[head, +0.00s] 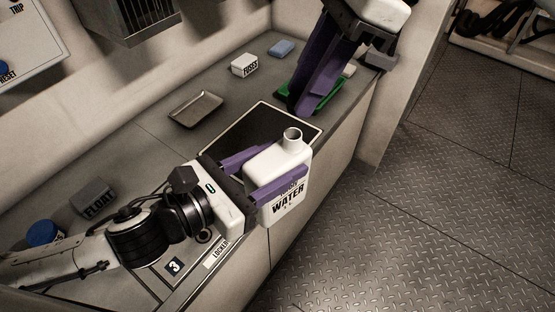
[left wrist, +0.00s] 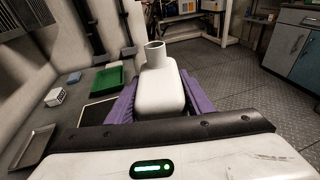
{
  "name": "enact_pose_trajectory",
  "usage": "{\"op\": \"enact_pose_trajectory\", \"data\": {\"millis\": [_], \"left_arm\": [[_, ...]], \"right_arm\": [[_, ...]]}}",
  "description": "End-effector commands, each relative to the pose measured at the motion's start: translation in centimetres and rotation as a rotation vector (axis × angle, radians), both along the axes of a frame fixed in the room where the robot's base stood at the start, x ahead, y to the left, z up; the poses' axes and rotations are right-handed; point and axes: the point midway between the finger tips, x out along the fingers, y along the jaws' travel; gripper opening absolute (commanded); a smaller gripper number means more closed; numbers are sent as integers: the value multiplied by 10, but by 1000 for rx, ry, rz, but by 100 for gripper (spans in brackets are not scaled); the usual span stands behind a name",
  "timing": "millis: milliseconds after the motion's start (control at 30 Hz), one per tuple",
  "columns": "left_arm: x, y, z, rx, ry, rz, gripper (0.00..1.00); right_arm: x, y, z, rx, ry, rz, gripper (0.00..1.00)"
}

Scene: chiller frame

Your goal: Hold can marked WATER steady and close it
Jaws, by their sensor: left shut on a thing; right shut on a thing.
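The white can marked WATER (head: 272,178) is upright in my left gripper (head: 272,180), whose purple fingers are shut on its sides. The can's round neck (head: 292,138) is open on top, with no cap on it. The can and its bare neck also show in the left wrist view (left wrist: 160,88), between the fingers of my left gripper (left wrist: 160,105). My right gripper (head: 298,108) is up and behind the can, over the green tray (head: 326,99). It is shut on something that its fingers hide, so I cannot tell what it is.
A dark square opening (head: 250,135) with a pale rim lies behind the can. A metal tray (head: 195,108), a FUSES box (head: 244,65), a blue block (head: 281,48), a FLOAT block (head: 94,197) and a blue round thing (head: 44,233) are on the counter. Open floor lies right.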

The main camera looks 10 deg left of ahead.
Motion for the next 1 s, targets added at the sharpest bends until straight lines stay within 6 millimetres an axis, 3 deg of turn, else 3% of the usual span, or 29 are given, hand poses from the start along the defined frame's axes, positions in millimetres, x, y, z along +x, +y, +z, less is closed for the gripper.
{"op": "enact_pose_trajectory", "data": {"millis": [467, 1000], "left_arm": [[0, 0, 0, -1, -1, 0, 6], [0, 0, 0, -1, -1, 0, 6]], "right_arm": [[0, 3, 1, 0, 1, -20, 8], [0, 2, -38, -1, 1, -19, 8]]}}
